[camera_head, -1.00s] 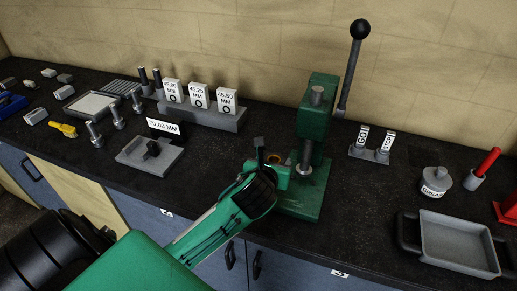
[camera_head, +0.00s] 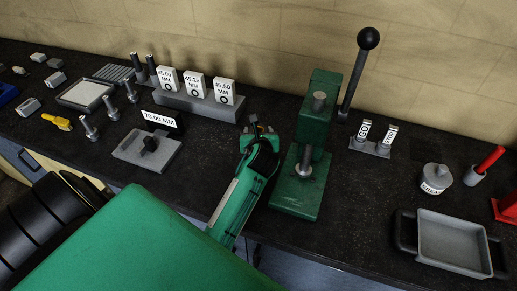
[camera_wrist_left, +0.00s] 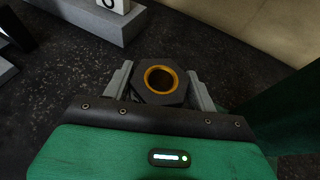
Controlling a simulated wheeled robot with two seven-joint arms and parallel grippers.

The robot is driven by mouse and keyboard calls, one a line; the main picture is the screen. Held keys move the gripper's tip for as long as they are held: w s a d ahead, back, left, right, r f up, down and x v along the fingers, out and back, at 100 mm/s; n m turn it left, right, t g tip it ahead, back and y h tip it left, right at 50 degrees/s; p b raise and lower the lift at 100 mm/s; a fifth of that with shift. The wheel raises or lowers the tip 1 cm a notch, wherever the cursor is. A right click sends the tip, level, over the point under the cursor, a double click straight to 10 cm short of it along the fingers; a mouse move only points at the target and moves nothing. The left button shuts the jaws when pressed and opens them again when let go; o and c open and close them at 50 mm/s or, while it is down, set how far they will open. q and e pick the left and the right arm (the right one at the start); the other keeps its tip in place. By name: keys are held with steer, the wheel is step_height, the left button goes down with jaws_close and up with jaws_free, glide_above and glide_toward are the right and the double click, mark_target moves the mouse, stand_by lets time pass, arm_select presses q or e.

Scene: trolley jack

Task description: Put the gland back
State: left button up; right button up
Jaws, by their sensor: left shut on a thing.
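The gland, a dark hexagonal piece with a brass-coloured ring in its bore (camera_wrist_left: 161,79), is between the two grey fingers of my left gripper (camera_wrist_left: 160,85) in the left wrist view. The gripper is shut on it, and the bore faces the camera. In the head view my left gripper (camera_head: 260,131) is just left of the green press (camera_head: 319,118), over the dark bench; the gland is mostly hidden there by the wrist. My right gripper is not in view.
A grey block with size-marked cards (camera_head: 198,103) stands behind to the left. A 70.05 MM card (camera_head: 162,120) stands by a grey fixture (camera_head: 146,151). GO and NO-GO-like labelled gauges (camera_head: 370,148), a grease pot (camera_head: 436,178) and a grey tray (camera_head: 452,244) are right.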

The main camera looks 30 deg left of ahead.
arm_select(q)
step_height(320, 180, down, 5)
steer(key=shift+r, duration=0.1)
steer(key=shift+f+p, duration=0.3)
steer(key=shift+f, duration=1.85)
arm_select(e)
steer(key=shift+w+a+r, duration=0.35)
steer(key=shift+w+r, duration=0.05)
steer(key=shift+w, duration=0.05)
arm_select(q)
steer(key=shift+f, duration=0.15)
steer(key=o, duration=1.5)
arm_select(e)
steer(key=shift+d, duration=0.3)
